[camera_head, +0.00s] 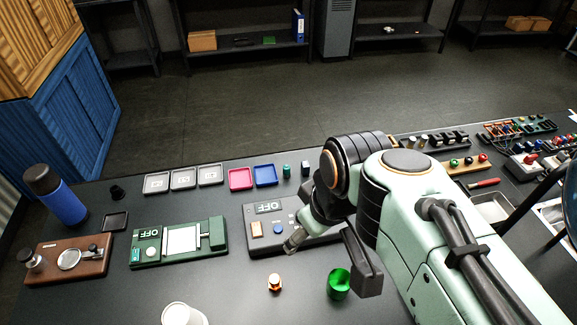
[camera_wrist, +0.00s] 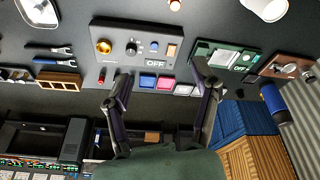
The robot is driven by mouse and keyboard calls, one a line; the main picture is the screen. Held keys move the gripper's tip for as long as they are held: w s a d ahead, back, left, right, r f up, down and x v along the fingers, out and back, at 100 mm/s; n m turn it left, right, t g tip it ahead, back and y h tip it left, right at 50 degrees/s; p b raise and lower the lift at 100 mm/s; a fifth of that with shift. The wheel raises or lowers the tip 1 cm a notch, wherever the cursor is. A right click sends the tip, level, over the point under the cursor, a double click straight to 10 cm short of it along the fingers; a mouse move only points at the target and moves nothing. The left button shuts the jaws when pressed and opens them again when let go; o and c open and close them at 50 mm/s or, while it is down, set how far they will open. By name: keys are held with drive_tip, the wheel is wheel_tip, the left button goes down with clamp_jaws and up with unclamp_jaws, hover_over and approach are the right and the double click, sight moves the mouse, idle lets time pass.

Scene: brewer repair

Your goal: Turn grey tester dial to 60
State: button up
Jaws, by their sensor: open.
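The grey tester (camera_head: 264,242) stands on the dark bench, partly hidden by my arm in the head view. It also shows in the wrist view (camera_wrist: 118,32), with a dark dial (camera_wrist: 131,48) between a brass-orange knob (camera_wrist: 103,46) and a blue knob (camera_wrist: 154,46). The dial's markings are too small to read. The tester's display (camera_wrist: 157,63) reads OFF, and a tan switch (camera_wrist: 172,50) sits at one end. My gripper (camera_head: 328,258) is open and empty above the tester's near right side, with its fingers (camera_wrist: 162,72) spread wide in the wrist view, apart from the dial.
A green device (camera_head: 180,243) reading OFF stands left of the tester. Pink (camera_head: 241,179) and blue (camera_head: 265,175) trays lie behind it. A green cup (camera_head: 339,284) and a small orange-and-white piece (camera_head: 274,283) stand in front.

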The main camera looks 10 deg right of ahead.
drive_tip(key=w+d+f+n, duration=0.15)
drive_tip(key=w+f, duration=0.25)
drive_tip(key=w, duration=0.6)
drive_tip(key=w+d+f+n, duration=0.1)
drive_tip(key=w+d+f, duration=0.15)
drive_tip(key=w, duration=0.75)
drive_tip(key=f+g, duration=0.1)
drive_tip(key=f, duration=0.5)
drive_tip(key=f+g, duration=0.1)
drive_tip(key=f, duration=0.6)
drive_tip(key=f+h, duration=0.1)
drive_tip(key=f, duration=0.5)
drive_tip(key=shift+w+d+f+m+g, duration=0.15)
drive_tip(key=shift+d+m+g, duration=0.1)
drive_tip(key=shift+d+g, duration=0.15)
clamp_jaws()
